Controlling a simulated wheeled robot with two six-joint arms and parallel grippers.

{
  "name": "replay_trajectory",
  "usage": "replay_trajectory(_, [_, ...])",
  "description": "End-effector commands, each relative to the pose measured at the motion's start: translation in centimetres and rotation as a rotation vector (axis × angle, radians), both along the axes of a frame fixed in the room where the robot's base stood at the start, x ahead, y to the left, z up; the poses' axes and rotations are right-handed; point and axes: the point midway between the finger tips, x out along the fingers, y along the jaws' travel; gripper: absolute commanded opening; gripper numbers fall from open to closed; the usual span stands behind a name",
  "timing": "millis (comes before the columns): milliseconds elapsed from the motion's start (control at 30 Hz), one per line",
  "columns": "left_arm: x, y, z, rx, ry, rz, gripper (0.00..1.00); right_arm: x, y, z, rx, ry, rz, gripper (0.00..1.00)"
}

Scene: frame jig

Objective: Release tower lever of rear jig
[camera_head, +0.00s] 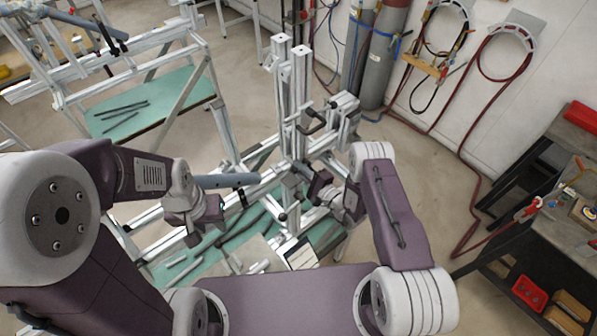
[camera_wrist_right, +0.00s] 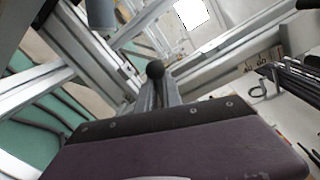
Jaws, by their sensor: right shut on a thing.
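The rear jig's tower (camera_head: 300,90) is a pair of upright aluminium profiles in the head view. My right gripper (camera_head: 304,172) is at the tower's lower part. In the right wrist view, a dark lever with a round black knob (camera_wrist_right: 155,69) stands just beyond the purple gripper body, and my right gripper (camera_wrist_right: 158,98) is shut on it. The gripper hides most of the lever in the head view. My left gripper (camera_head: 222,208) is left of the tower, beside a grey tube (camera_head: 226,181); its jaws are too small to read.
Aluminium rails (camera_head: 165,237) and a green shelf (camera_head: 185,262) surround both grippers. Another frame with a green shelf (camera_head: 150,100) stands at back left. Grey gas cylinders (camera_head: 383,55) stand behind the tower. A dark workbench (camera_head: 520,215) is at right, with open floor before it.

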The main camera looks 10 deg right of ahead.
Motion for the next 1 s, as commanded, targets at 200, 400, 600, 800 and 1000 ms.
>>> replay_trajectory(200, [0.0, 0.0, -0.64, 0.0, 0.0, 0.0, 0.36, 0.25, -0.27, 0.59, 0.106, 0.067, 0.0, 0.0])
replay_trajectory(400, [-0.01, 0.0, -0.92, 0.0, 0.0, 0.0, 0.36, 0.34, -0.41, 0.96, 0.167, 0.108, 0.0, 0.0])
replay_trajectory(600, [0.0, 0.0, -1.0, 0.0, 0.0, 0.0, 0.36, 0.36, -0.48, 1.1, 0.192, 0.126, 0.0, 0.0])
replay_trajectory(800, [-0.01, 0.0, -0.99, 0.0, 0.0, 0.0, 0.36, 0.37, -0.48, 1.12, 0.195, 0.128, 0.001, 0.0])
replay_trajectory(1000, [0.0, 0.0, -0.99, 0.0, 0.0, 0.0, 0.36, 0.37, -0.48, 1.12, 0.194, 0.128, 0.0, 0.15])
